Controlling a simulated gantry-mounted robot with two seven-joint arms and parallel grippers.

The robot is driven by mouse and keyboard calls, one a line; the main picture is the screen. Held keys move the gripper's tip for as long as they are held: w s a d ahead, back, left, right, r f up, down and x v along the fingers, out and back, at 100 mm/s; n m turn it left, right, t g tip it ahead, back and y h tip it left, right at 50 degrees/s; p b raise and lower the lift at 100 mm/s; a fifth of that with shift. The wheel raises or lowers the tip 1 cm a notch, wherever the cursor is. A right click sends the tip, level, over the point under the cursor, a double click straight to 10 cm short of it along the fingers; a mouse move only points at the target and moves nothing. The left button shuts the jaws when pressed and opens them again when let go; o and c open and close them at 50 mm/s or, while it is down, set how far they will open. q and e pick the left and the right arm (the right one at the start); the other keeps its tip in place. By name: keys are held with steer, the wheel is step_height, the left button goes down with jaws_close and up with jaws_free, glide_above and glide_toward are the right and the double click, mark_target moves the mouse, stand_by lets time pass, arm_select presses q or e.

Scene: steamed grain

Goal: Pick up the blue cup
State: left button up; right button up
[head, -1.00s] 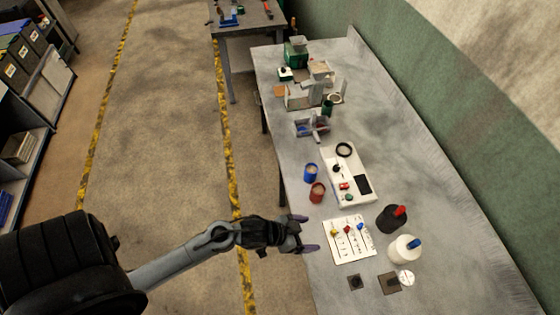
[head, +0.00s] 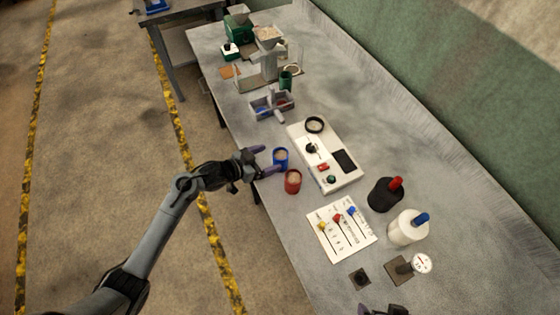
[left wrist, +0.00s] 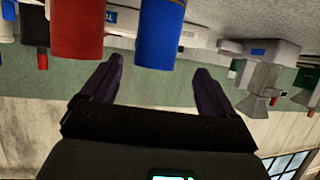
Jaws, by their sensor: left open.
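The blue cup (head: 280,160) stands upright near the left edge of the grey bench (head: 250,250), its opening facing up. My left gripper (head: 264,161) is open at the bench edge, just left of the blue cup, its fingers pointing at it. In the left wrist view, which looks upside down, the blue cup (left wrist: 160,38) shows ahead of the gap between the two dark purple fingers (left wrist: 157,85). The gripper does not hold it. At the bottom edge of the head view, only the purple tips of my right gripper (head: 383,310) show.
The red cup (head: 292,182) stands close beside the blue cup, also in the left wrist view (left wrist: 76,30). A white panel box (head: 340,178) lies to the right. A grey divided holder (head: 272,106) sits farther back.

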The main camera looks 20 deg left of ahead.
mark_target(286, 154)
arm_select(q)
steer(key=shift+d+x, duration=0.2)
steer(key=shift+x, duration=3.15)
steer(key=shift+s+f, duration=0.1)
steer(key=shift+s, duration=0.1)
steer(key=shift+c, duration=0.2)
jaws_close()
